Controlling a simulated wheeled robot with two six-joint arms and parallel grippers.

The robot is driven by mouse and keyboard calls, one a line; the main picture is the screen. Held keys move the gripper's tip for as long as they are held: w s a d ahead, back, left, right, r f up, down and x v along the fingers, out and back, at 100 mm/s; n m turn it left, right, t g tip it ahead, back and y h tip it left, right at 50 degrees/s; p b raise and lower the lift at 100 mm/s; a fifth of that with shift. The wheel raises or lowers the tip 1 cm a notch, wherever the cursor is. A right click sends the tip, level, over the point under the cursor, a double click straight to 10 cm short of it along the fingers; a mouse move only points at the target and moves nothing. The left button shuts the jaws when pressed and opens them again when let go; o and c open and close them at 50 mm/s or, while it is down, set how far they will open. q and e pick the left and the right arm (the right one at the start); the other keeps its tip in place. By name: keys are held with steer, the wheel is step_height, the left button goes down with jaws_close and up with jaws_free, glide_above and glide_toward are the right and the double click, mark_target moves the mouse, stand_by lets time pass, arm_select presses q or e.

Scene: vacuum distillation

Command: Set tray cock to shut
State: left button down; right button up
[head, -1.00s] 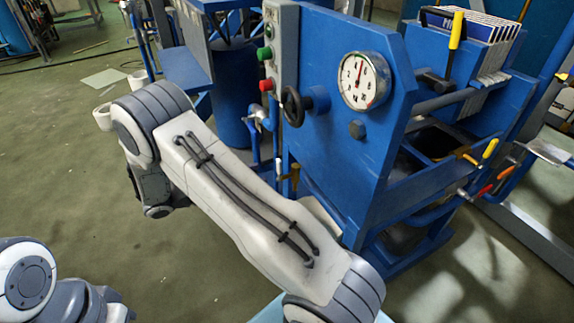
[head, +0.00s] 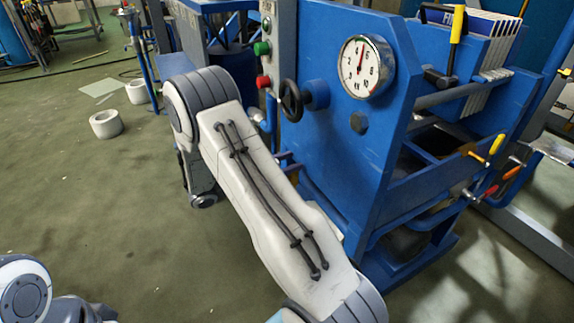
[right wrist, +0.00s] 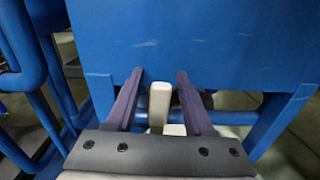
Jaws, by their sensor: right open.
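My right gripper (right wrist: 160,72) is open in the right wrist view, with its two dark fingers reaching toward the lower edge of a blue panel (right wrist: 200,40). A cream upright block (right wrist: 160,103) stands between the fingers, with gaps on both sides. I cannot tell whether it is the tray cock's handle. In the head view my right arm hides its own gripper and the area under the front of the blue machine (head: 345,150). No tray cock can be made out for certain there. My left gripper is not in view.
The machine's front carries a gauge (head: 366,66), a black handwheel (head: 291,100) and a red button (head: 263,82). Yellow (head: 496,144) and red (head: 488,192) handles sit at its right side. Blue pipes (right wrist: 30,75) run left of my right gripper. The floor at left is mostly clear.

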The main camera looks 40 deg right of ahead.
jaws_close()
stand_by(1.4)
